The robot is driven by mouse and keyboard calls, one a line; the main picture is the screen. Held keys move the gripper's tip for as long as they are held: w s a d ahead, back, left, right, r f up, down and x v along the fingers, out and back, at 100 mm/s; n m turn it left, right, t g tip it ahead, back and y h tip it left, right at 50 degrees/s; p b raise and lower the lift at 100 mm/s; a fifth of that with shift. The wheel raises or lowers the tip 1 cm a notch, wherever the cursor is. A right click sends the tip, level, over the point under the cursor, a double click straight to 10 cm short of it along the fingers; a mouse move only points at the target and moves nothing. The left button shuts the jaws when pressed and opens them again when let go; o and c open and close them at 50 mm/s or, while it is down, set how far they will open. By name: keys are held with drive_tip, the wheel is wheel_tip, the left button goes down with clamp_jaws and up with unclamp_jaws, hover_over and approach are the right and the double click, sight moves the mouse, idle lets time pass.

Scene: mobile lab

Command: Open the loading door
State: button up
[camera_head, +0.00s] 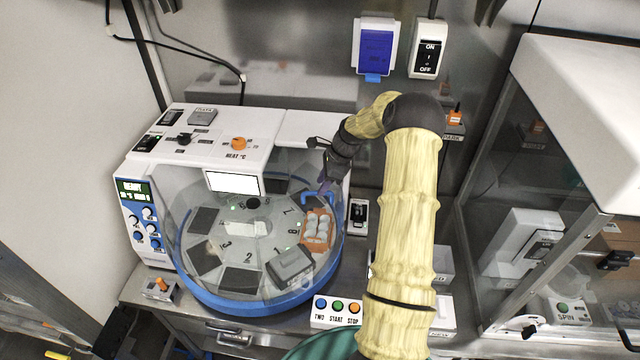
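The round machine has a clear curved cover (200,262) over a numbered carousel (232,228). A blue handle (318,196) shows at the right of the cover, likely on the loading door; the door's clear panel edges are hard to make out. I cannot tell for sure whether the door is shut. My gripper (325,184) points down at the right side of the machine, close to the blue handle. The fingers are small and dark, so I cannot tell whether they are open or touching the handle.
An orange rack with white round items (317,230) and a grey block (290,267) sit on the carousel. A button box (337,311) stands in front. A clear-walled cabinet (520,180) stands at the right. A small switch box (357,216) is beside the machine.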

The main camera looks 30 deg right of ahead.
drive_tip(key=shift+p+x, duration=0.3)
drive_tip(key=shift+x, duration=1)
clamp_jaws()
drive_tip(key=shift+s, duration=0.1)
